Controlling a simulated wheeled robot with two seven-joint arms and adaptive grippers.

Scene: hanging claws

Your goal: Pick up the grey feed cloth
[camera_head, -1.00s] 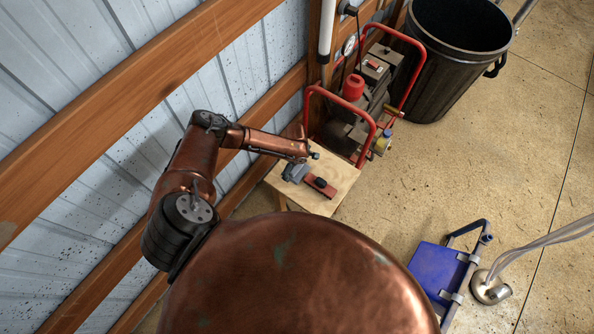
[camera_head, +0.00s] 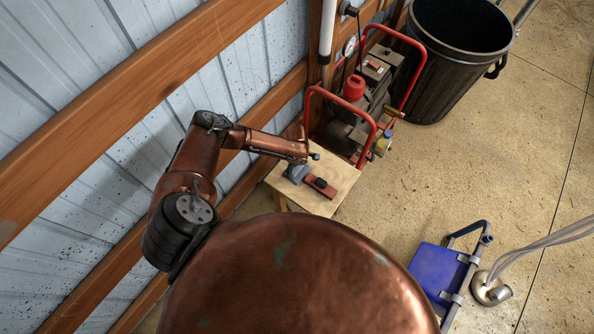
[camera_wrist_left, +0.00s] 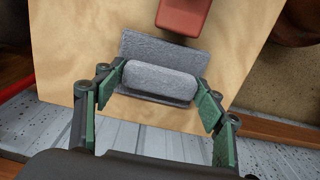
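The grey feed cloth (camera_wrist_left: 160,80) lies on a small wooden table (camera_head: 337,172), as a folded piece with a raised roll along its near side. In the head view the cloth (camera_head: 295,173) is partly hidden by my left gripper (camera_head: 303,163), which is just above it. In the left wrist view my left gripper (camera_wrist_left: 157,92) is open, with one green-padded finger on each side of the cloth's raised roll. Small gaps show between the pads and the cloth. My right gripper is in neither view.
A red-brown block (camera_head: 321,187) lies beside the cloth; it also shows in the left wrist view (camera_wrist_left: 184,14). A red-framed machine (camera_head: 361,115) stands behind the table, with a black bin (camera_head: 450,60) beyond. The wall (camera_head: 75,95) is close on the left.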

